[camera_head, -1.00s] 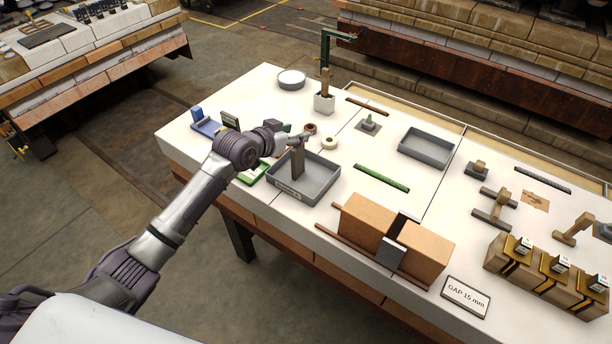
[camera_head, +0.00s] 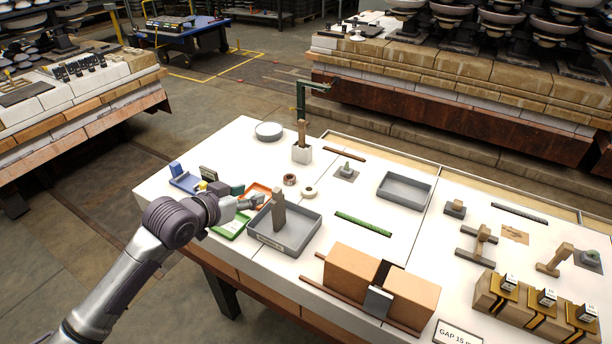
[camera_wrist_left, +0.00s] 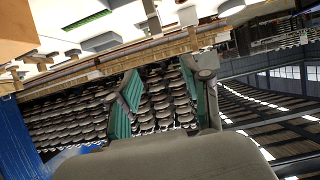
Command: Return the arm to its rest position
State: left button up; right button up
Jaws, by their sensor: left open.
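My left arm (camera_head: 125,285) comes in from the lower left of the head view. Its gripper (camera_head: 248,196) hangs over the left end of the white table, just left of a grey upright block (camera_head: 279,212). A narrow gap shows between them. The block stands in a grey tray (camera_head: 310,242). In the left wrist view the gripper (camera_wrist_left: 160,88) has its two green-padded fingers spread, with nothing between them. My right gripper is not in view.
Green (camera_head: 229,230), orange (camera_head: 262,190) and blue (camera_head: 184,183) trays lie near the gripper. Brown boxes (camera_head: 352,268) stand at the table's front edge. A dark green post (camera_head: 301,100) rises at the back. Open floor (camera_head: 75,200) lies left of the table.

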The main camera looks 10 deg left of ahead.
pick_arm(q)
jog(key=s+d+f+g+y, duration=0.1)
jog(key=s+d+f+g, duration=0.1)
jog(key=s+f, duration=0.5)
jog(key=s+d+f+g+y, duration=0.1)
jog(key=s+d+f+g, duration=0.15)
jog(key=s+f, duration=0.4)
jog(key=s+a+f+n+g+y, duration=0.2)
jog(key=s+g, duration=0.2)
jog(key=s, duration=1.6)
notch_tip(320, 180, down, 26)
jog(key=g, duration=0.1)
jog(key=s+a+f+g, duration=0.1)
jog(key=s+a+f, duration=0.1)
jog(key=s+f, duration=1.4)
jog(key=shift+s+a+f, duration=0.2)
jog(key=shift+s+f, duration=0.05)
jog(key=shift+s, duration=0.25)
jog(key=shift+g, duration=0.25)
